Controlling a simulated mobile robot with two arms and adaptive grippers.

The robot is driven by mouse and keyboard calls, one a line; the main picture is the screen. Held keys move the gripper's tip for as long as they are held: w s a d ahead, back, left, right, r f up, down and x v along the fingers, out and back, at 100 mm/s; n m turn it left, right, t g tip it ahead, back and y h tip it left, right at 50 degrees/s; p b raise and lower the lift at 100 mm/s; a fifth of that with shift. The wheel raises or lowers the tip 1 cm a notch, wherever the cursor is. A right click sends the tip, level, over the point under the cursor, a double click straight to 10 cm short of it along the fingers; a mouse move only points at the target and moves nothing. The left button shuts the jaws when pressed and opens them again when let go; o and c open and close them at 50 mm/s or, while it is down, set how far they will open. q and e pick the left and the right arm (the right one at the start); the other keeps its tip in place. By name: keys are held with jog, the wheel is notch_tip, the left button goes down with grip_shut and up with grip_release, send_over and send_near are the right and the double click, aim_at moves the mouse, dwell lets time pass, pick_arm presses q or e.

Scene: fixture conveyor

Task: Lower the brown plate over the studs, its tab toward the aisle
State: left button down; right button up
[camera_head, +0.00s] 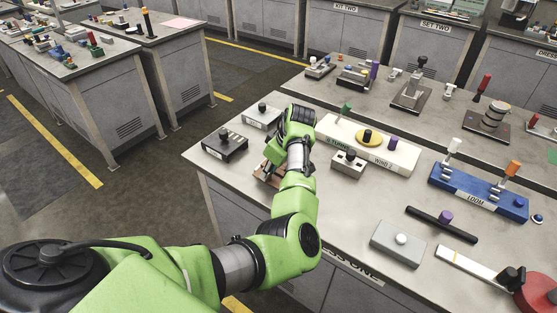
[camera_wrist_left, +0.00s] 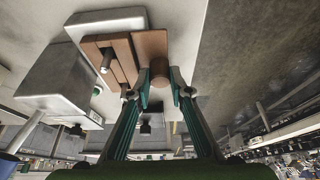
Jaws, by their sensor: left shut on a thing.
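The brown plate (camera_wrist_left: 150,45) shows in the left wrist view as a flat slotted piece with a round brown knob (camera_wrist_left: 160,76). My left gripper (camera_wrist_left: 162,82) is shut on this knob, one finger on each side. A metal stud (camera_wrist_left: 106,62) shows at one slot, and another stud (camera_wrist_left: 125,91) shows near the plate's lower edge. I cannot tell how far the plate is down over them. In the head view the brown plate (camera_head: 263,172) shows only in part near the table's left front edge, under my gripper (camera_head: 273,160). My right gripper is not in view.
A black block (camera_head: 225,146) and a grey block (camera_head: 262,115), each with a black knob, stand left of and behind the gripper. A white fixture (camera_head: 395,158) and a small grey block (camera_head: 348,164) stand close on the right. The aisle floor (camera_head: 130,200) lies left of the table.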

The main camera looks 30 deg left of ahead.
pick_arm(q)
jog(key=shift+s+f, duration=0.15)
jog(key=shift+f, duration=0.1)
jog(key=c, duration=2.1)
grip_release()
jog(key=shift+d, duration=0.1)
jog(key=o, duration=0.3)
jog(key=shift+o, duration=0.2)
